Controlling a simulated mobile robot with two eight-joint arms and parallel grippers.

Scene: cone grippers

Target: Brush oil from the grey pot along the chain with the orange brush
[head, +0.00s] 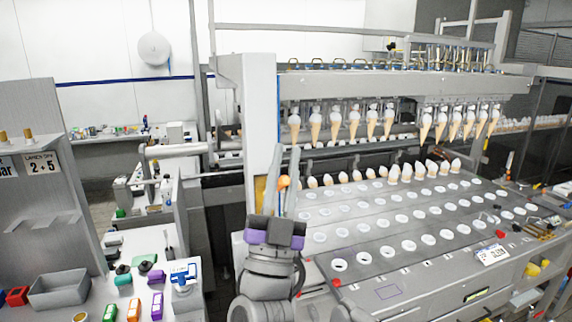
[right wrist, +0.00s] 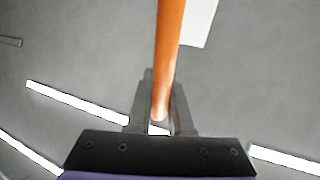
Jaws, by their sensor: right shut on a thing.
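My right gripper (head: 284,184) stands upright near the middle of the head view, in front of the machine's left end post. It is shut on the orange brush (head: 284,182), of which only a small orange part shows between the fingers. In the right wrist view the brush's orange handle (right wrist: 169,60) runs from between the fingers (right wrist: 160,122) up past the top edge. The bristles are not visible. I cannot make out a grey pot or the chain for certain. My left gripper is not in view.
The machine's perforated plate deck (head: 385,228) fills the right side, with cones (head: 372,122) hanging above it. At lower left, a bench holds an open grey bin (head: 58,290), a red box (head: 17,297) and several small coloured items. A grey panel (head: 40,190) stands behind it.

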